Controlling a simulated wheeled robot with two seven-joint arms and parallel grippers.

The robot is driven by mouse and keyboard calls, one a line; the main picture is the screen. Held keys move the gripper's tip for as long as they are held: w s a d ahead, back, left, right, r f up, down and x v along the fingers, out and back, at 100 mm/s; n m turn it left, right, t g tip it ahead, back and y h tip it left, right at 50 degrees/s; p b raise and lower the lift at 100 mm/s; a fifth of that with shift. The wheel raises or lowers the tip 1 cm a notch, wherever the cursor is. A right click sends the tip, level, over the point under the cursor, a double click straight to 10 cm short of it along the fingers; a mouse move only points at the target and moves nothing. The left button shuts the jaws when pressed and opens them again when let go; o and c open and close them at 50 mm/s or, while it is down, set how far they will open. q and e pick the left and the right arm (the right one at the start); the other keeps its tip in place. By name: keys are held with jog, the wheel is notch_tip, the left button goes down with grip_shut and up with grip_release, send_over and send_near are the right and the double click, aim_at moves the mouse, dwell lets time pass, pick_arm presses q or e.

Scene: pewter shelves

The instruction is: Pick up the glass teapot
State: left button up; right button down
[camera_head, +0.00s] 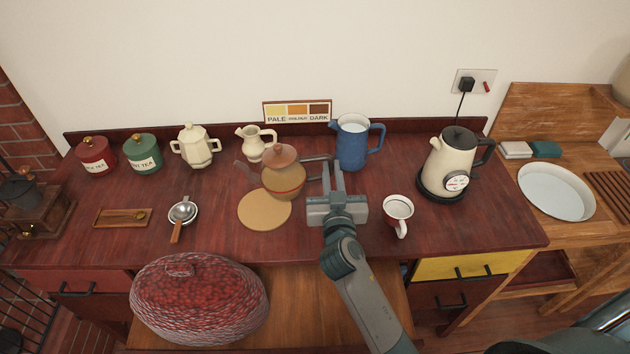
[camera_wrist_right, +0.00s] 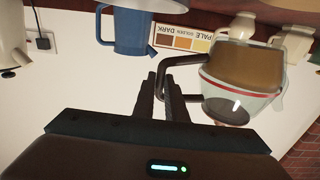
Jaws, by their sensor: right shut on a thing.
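The glass teapot (camera_head: 284,180) holds amber tea and has a red band and a brown lid. In the head view it is over the far part of a round tan mat (camera_head: 264,211), with its spout to the left. My right gripper (camera_head: 331,165) is at its right side, shut on its handle. In the right wrist view, which is upside down, the teapot (camera_wrist_right: 238,78) is at the right and the two fingers (camera_wrist_right: 160,77) are close together at the handle. I cannot tell whether its base touches the mat. My left gripper is not in view.
A blue jug (camera_head: 351,145) stands close behind and right of my gripper. A cream pitcher (camera_head: 254,142) is behind the teapot. A white and red cup (camera_head: 398,213) and an electric kettle (camera_head: 450,165) are to the right. A red woven dome (camera_head: 200,300) is in front.

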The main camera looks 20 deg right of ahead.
jog(key=s+d+r, duration=0.1)
jog(key=d+r, duration=0.2)
jog(key=d, duration=0.2)
jog(key=shift+d+r+b, duration=0.35)
jog(key=shift+r, duration=0.05)
jog(key=shift+s+a+f, duration=0.1)
jog(key=shift+s, duration=0.05)
